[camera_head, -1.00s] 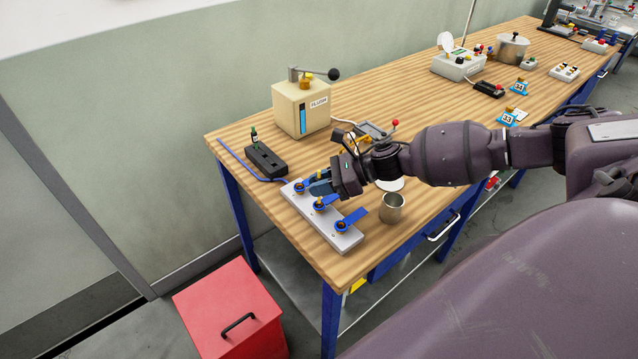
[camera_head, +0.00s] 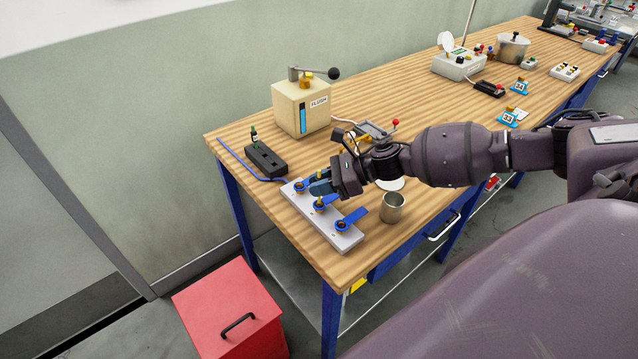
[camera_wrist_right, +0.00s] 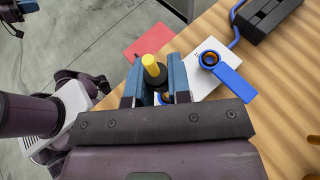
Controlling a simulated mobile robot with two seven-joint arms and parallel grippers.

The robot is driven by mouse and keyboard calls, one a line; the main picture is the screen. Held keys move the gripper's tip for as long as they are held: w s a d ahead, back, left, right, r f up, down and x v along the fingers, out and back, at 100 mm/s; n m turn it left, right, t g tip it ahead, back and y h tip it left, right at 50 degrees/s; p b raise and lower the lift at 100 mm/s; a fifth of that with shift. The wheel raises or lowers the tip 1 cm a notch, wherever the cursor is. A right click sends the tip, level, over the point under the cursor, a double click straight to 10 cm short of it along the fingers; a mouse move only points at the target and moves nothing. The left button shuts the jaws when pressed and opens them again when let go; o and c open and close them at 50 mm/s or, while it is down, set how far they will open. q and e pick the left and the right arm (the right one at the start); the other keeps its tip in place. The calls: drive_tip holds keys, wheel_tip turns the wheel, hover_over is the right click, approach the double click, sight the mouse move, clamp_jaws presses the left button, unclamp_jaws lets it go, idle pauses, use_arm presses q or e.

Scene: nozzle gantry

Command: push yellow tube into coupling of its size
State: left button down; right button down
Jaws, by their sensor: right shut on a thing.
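The yellow tube (camera_wrist_right: 152,66) stands up between the blue fingers of my right gripper (camera_wrist_right: 157,80) in the right wrist view, with a dark round part around it. The gripper is shut on it. The block (camera_head: 333,238) bears three brass-and-blue couplings with blue levers: far (camera_head: 299,187), middle (camera_head: 320,204) and front (camera_head: 342,226). Whether the tube's lower end is inside a coupling is hidden. A small part of my left gripper (camera_wrist_right: 22,8) shows at the wrist view's corner; its jaws are unclear.
A black holder (camera_head: 266,160) with a small bottle and a blue hose lie behind the block. A metal cup (camera_head: 392,208) stands to its right. A cream FLUSH box (camera_head: 302,108) is farther back. A red bin (camera_head: 228,310) stands on the floor by the bench's end.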

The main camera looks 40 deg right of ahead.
idle(0.5)
drive_tip(key=shift+f+b, duration=0.5)
drive_tip(key=shift+f, duration=0.1)
drive_tip(key=shift+f, duration=0.3)
idle(0.8)
drive_tip(key=shift+f+b, duration=0.35)
drive_tip(key=shift+b, duration=0.15)
drive_tip(key=c, duration=1)
unclamp_jaws()
drive_tip(key=shift+d, duration=0.1)
